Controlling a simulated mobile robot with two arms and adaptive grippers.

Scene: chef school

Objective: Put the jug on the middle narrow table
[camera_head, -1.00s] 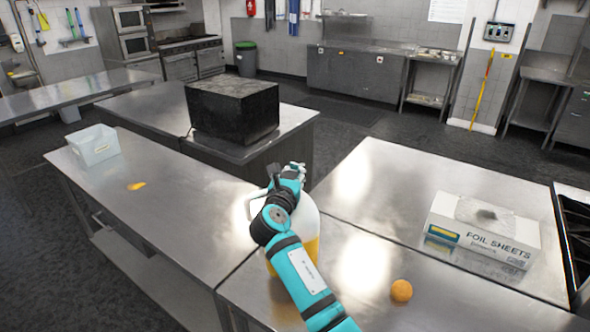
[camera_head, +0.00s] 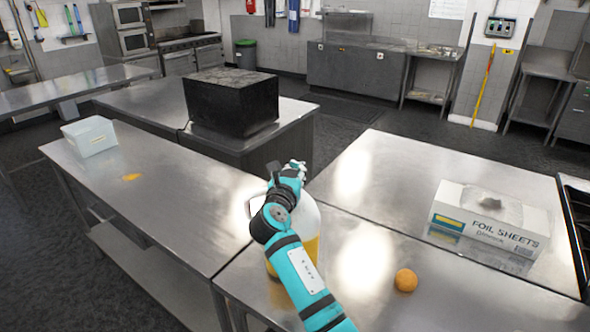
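The jug (camera_head: 312,240) has a pale upper part and a yellow-orange lower part, with a handle on its left side. My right gripper (camera_head: 290,170) is at the jug's top and appears shut on it; the fingers' contact is partly hidden. My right forearm covers much of the jug. The jug is over the near left part of the right-hand steel table (camera_head: 460,303); whether its base touches is hidden. A narrow steel table (camera_head: 165,185) runs along the left of it. My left gripper is not in view.
An orange (camera_head: 405,280) and a foil sheets box (camera_head: 487,222) are on the right-hand surfaces. A pale plastic bin (camera_head: 90,137) and a yellow-orange patch (camera_head: 131,177) are on the narrow table. A black box (camera_head: 232,103) stands behind. The narrow table's middle is clear.

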